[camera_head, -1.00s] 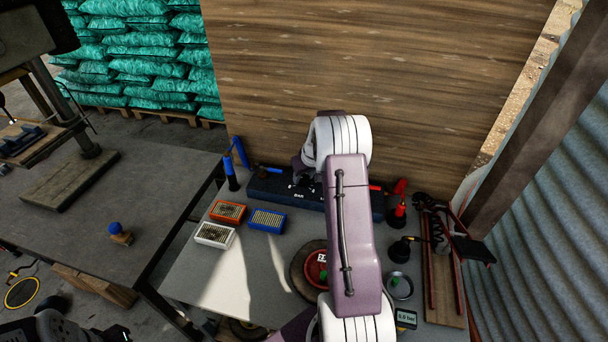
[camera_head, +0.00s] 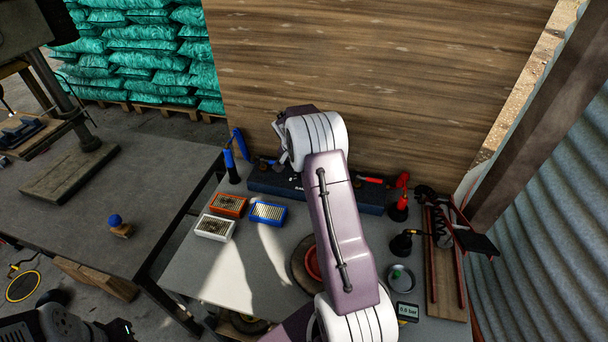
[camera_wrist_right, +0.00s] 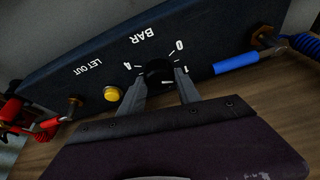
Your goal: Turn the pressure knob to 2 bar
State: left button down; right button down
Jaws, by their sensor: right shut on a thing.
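A dark blue panel (camera_head: 358,197) lies along the foot of the wooden wall. In the right wrist view it appears upside down, with "BAR", "0", "1", "4" and "LET OUT" markings. The black pressure knob (camera_wrist_right: 157,70) sits among the numbers. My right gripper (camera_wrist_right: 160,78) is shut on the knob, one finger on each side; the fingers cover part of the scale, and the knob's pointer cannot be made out. In the head view my right arm hides the knob. A small display (camera_head: 407,311) seems to read 0.0 bar. My left gripper's fingers do not show.
Beside the knob is a yellow button (camera_wrist_right: 112,93). A blue-sleeved hose end (camera_wrist_right: 237,62) and a red one (camera_wrist_right: 49,124) sit at the panel's ends. Orange (camera_head: 228,204), blue (camera_head: 268,213) and white (camera_head: 215,227) filter boxes lie on the grey bench (camera_head: 196,276).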

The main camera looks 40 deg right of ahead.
jog(key=shift+f+m+g+b, duration=0.15)
jog(key=shift+m+g+b, duration=0.2)
jog(key=shift+m, duration=0.55)
jog(key=m+g, duration=0.1)
jog(key=m, duration=0.1)
jog(key=shift+w+a+m+p, duration=0.1)
jog(key=shift+m+p, duration=0.2)
jog(key=shift+m, duration=0.1)
jog(key=m+p, duration=0.1)
jog(key=m+g+p, duration=0.1)
jog(key=m, duration=0.1)
jog(key=shift+r+m+g+p, duration=0.25)
jog(key=shift+r+m+p, duration=0.05)
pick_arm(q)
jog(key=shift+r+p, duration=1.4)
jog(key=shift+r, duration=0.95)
pick_arm(e)
jog(key=shift+w+f+m+g, duration=0.1)
jog(key=shift+m+g, duration=0.15)
jog(key=shift+m, duration=0.5)
jog(key=shift+w+f+m+g, duration=0.1)
jog(key=shift+m+g, duration=0.15)
jog(key=shift+m, duration=0.5)
jog(key=shift+s, duration=0.1)
jog(key=c, duration=1.1)
grip_release()
jog(key=shift+c, duration=0.2)
